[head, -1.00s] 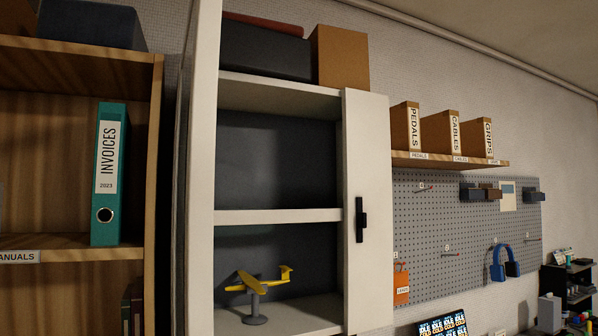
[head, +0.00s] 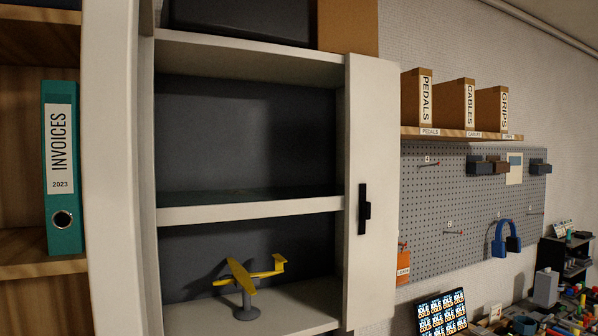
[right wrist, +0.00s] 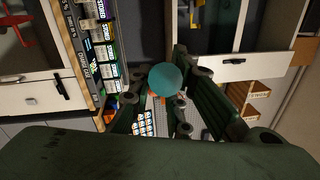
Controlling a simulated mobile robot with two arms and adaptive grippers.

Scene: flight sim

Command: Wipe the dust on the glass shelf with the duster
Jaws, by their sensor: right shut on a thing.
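The open cabinet (head: 371,110) fills the middle of the head view. Its middle shelf (head: 250,210) has a pale front edge and a dark, glassy-looking top (head: 250,196); no separate dust patches can be made out. My right gripper (right wrist: 160,92) shows in the right wrist view with dark green fingers shut around a round teal thing (right wrist: 166,80), which appears to be part of the duster. The rest of the duster is hidden or end-on. Neither gripper shows in the head view.
A yellow model plane (head: 250,275) on a grey stand is on the cabinet's lower shelf. A teal binder (head: 61,165) stands on the wooden shelf at left. Right of the cabinet are a wall shelf with boxes (head: 455,103) and a pegboard (head: 440,215). The middle compartment looks empty.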

